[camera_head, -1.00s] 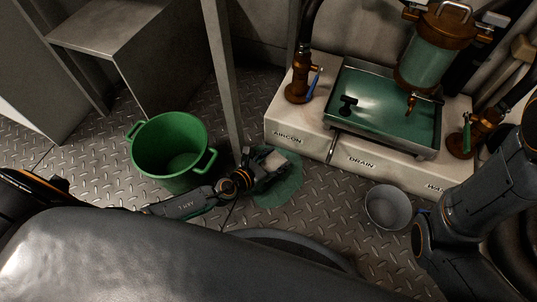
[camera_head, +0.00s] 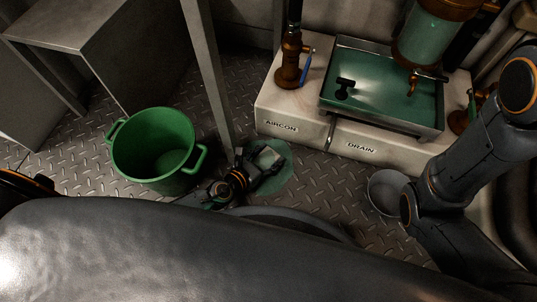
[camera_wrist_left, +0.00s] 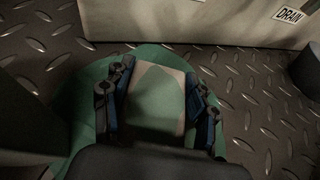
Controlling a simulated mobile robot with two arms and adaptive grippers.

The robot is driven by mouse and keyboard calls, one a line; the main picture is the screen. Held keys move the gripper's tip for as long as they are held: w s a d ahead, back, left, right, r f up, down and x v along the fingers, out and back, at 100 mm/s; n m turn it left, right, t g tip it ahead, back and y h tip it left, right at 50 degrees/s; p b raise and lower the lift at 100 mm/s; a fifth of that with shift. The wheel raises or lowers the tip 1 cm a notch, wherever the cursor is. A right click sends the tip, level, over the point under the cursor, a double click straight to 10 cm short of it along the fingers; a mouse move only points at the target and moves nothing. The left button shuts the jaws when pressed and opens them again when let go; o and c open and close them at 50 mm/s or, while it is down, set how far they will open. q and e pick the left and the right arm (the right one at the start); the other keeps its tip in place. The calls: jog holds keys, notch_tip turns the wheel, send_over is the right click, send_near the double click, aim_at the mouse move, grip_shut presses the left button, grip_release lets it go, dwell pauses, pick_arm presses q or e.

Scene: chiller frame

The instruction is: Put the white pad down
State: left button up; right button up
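The white pad (camera_wrist_left: 158,98) lies between the two fingers of my left gripper (camera_wrist_left: 160,75) in the left wrist view, with a finger along each side edge. A green puddle (camera_head: 284,172) on the metal floor spreads under and around the pad. Whether the pad's underside touches the floor is hidden. The left gripper appears shut on the pad. My right arm is at the right of the head view; its gripper is out of view.
A green bucket (camera_head: 158,152) stands left of the gripper, close to a metal post (camera_head: 208,75). A grey bucket (camera_head: 385,192) stands to the right. A pale plinth (camera_head: 285,117) with a tray of green liquid (camera_head: 380,90) lies behind.

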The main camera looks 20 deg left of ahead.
pick_arm(q)
jog(key=shift+o, duration=0.3)
jog(key=shift+r, duration=0.25)
jog(key=shift+s+a+r+p, duration=0.1)
jog(key=shift+s+r+p, duration=0.15)
jog(key=shift+p, duration=0.3)
jog(key=p+v, duration=0.2)
jog(key=v, duration=0.9)
jog(key=shift+s+r, duration=0.1)
jog(key=shift+s, duration=0.1)
